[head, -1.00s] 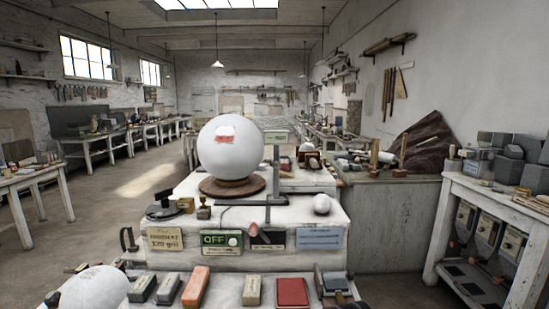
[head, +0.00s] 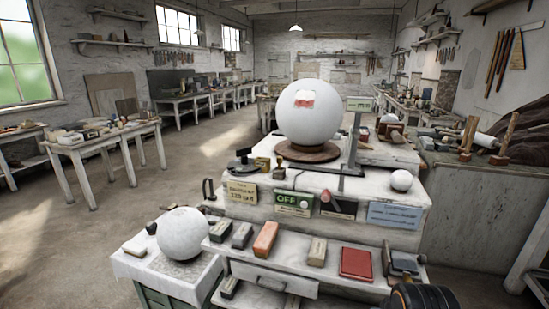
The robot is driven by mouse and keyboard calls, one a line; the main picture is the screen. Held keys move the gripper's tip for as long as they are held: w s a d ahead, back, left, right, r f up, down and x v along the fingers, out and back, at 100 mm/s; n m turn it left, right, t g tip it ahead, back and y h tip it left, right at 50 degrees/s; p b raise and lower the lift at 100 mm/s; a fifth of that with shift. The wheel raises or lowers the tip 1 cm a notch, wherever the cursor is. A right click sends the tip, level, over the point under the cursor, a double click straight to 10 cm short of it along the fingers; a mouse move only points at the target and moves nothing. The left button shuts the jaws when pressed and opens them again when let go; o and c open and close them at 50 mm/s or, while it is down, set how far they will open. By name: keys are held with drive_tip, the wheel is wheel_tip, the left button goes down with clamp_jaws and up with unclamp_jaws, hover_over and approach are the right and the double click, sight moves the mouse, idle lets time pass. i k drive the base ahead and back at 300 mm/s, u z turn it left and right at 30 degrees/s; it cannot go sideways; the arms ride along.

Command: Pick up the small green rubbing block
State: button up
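A row of blocks lies on the front ledge of the white stepped stand. I see two grey blocks (head: 231,232), an orange block (head: 265,239), a pale tan block (head: 317,251) and a flat red block (head: 356,263). No block looks clearly green; the tan one's colour is hard to judge at this size. More small blocks sit on a lower shelf, partly in shadow. A black rounded part with orange edging at the bottom right looks like part of my arm. No fingertips of my gripper show.
A large white sphere (head: 308,112) stands on a brown round base on the stand. Another white sphere (head: 185,234) rests on a low cabinet at the front left. A green OFF switch box (head: 293,204) is on the stand's face. Open floor lies to the left.

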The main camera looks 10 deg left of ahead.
sight(218, 233)
drive_tip(key=u, duration=0.45)
drive_tip(key=k, duration=0.55)
drive_tip(key=u, duration=1.25)
drive_tip(key=i, duration=1.45)
drive_tip(key=z, duration=0.6)
drive_tip(key=i, duration=0.4)
drive_tip(key=z, duration=0.3)
